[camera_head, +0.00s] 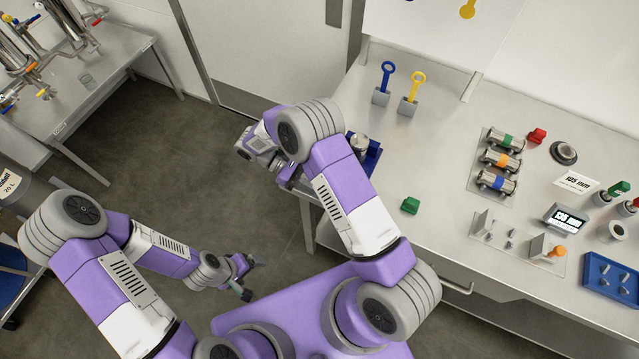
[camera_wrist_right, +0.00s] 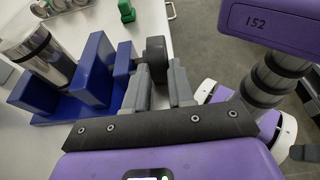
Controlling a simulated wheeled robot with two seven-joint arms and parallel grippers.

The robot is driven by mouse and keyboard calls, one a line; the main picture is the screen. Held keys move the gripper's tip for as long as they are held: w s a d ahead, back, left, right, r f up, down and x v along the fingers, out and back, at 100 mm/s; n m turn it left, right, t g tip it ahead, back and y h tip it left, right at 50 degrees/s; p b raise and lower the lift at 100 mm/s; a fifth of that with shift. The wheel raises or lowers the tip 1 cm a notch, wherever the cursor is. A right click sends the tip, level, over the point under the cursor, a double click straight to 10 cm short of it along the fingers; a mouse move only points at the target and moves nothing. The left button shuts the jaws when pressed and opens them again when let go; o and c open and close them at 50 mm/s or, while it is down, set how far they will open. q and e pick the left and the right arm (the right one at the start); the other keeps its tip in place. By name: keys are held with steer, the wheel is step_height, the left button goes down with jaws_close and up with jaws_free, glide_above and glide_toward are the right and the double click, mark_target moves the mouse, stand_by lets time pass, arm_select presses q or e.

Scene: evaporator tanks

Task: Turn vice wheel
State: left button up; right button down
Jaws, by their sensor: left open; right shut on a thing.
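The blue vice (camera_head: 373,155) stands at the left edge of the steel bench, partly hidden behind my right arm. In the right wrist view its blue jaws (camera_wrist_right: 91,70) show with a metal cylinder (camera_wrist_right: 35,48) between them. The dark vice wheel (camera_wrist_right: 156,50) is at the right end of the vice. My right gripper (camera_wrist_right: 158,78) is shut on the wheel, one finger on each side of it. The wheel is hidden in the head view. My left gripper (camera_head: 254,279) is open and empty, low over the floor, away from the bench.
A green block (camera_head: 410,205) lies on the bench to the right of the vice. Blue and yellow tools (camera_head: 412,95) stand in holders behind. Metal cylinders with coloured bands (camera_head: 501,160) lie on a plate farther right. The floor (camera_head: 180,150) left of the bench is clear.

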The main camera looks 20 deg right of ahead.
steer(key=c, duration=1)
jaws_free()
steer(key=shift+o, duration=0.2)
steer(key=shift+w+a+r, duration=0.1)
steer(key=shift+w+a, duration=0.1)
steer(key=shift+w, duration=0.05)
steer(key=p+v, duration=0.1)
steer(key=v, duration=0.4)
steer(key=shift+w+a+r, duration=0.1)
steer(key=shift+r, duration=0.05)
steer(key=shift+p+v, duration=0.6)
steer(key=shift+v, duration=0.2)
